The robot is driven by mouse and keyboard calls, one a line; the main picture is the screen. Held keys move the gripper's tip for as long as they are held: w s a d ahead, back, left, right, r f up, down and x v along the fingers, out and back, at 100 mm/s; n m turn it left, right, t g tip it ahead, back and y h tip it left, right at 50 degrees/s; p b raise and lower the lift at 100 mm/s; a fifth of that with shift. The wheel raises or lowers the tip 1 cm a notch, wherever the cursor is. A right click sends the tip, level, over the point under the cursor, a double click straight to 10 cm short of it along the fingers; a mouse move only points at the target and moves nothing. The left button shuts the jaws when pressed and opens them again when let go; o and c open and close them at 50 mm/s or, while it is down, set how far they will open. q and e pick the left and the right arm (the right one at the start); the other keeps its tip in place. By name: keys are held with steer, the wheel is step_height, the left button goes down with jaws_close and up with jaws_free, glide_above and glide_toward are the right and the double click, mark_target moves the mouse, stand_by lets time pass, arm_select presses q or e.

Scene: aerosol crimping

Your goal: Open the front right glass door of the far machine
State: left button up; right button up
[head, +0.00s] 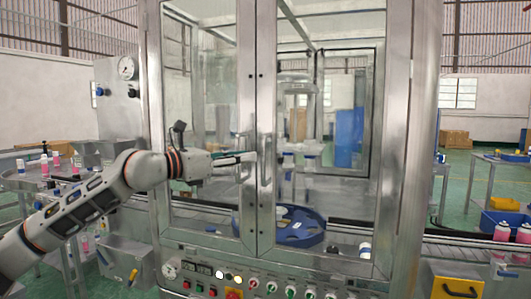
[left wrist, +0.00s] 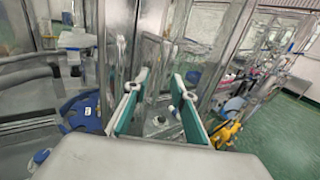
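The machine's front right glass door (head: 330,200) is framed in metal and looks shut, with a vertical handle (head: 267,160) near its left edge. The left glass door (head: 200,90) beside it also looks shut. My left gripper (head: 250,157) reaches in from the left, in front of the left door, its tips close to the handles at the middle. In the left wrist view its two teal-padded fingers (left wrist: 160,105) stand apart with shiny metal beyond them. I cannot tell whether they touch a handle. My right gripper is not in view.
Behind the glass are a blue round carrier (head: 295,228) and crimping parts. A button panel (head: 250,284) runs below the doors. A side table with cans (head: 60,170) stands at the left.

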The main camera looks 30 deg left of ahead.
mark_target(259, 153)
arm_select(q)
steer(key=p+x, duration=0.3)
steer(key=x, duration=0.4)
steer(key=shift+s+d, duration=0.1)
steer(key=shift+c, duration=0.3)
jaws_close()
